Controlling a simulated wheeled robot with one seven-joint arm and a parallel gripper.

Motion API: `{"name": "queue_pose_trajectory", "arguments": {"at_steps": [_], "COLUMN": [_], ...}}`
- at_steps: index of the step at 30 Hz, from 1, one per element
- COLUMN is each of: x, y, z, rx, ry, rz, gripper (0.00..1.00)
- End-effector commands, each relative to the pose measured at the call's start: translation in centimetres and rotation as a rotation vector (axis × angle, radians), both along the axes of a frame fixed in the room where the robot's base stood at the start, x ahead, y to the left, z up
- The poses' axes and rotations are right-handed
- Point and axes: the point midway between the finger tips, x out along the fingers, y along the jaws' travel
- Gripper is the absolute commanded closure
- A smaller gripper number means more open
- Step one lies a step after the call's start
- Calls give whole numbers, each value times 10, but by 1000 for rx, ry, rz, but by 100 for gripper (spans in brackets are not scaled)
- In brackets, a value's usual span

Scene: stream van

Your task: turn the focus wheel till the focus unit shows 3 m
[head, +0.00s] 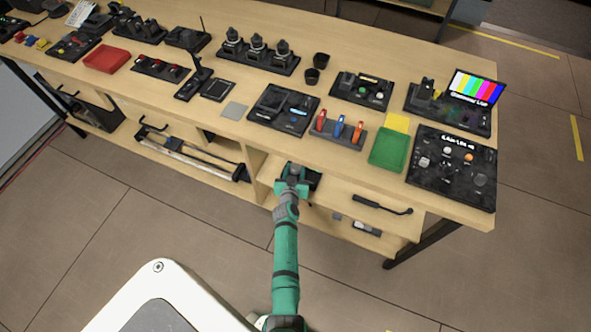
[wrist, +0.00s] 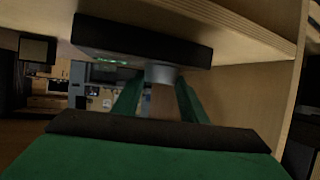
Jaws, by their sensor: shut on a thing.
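A black box (wrist: 140,40), which looks like the focus unit, sits at the table's front just under the top in the wrist view. A short grey round knob (wrist: 161,73), which looks like the focus wheel, sticks out of it. A small greenish display (wrist: 112,62) faces the camera at a steep slant; its reading cannot be made out. My gripper (wrist: 160,84) has its two green fingers on either side of the knob and is shut on it. In the head view my gripper (head: 291,182) covers most of this black unit (head: 313,176), and the knob is hidden.
The tabletop's front edge (head: 262,140) lies just above my gripper. A wooden wall (wrist: 265,100) stands close on the right in the wrist view. Control panels crowd the tabletop.

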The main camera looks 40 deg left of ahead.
Motion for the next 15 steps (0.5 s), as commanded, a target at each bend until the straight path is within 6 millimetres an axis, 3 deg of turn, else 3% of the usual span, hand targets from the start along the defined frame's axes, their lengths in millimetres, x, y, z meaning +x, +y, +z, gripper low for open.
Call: {"name": "queue_pose_trajectory", "arguments": {"at_steps": [15], "x": [-4], "y": [5], "z": [-3], "rx": [-4], "ry": [1], "rz": [-161], "gripper": [84]}}
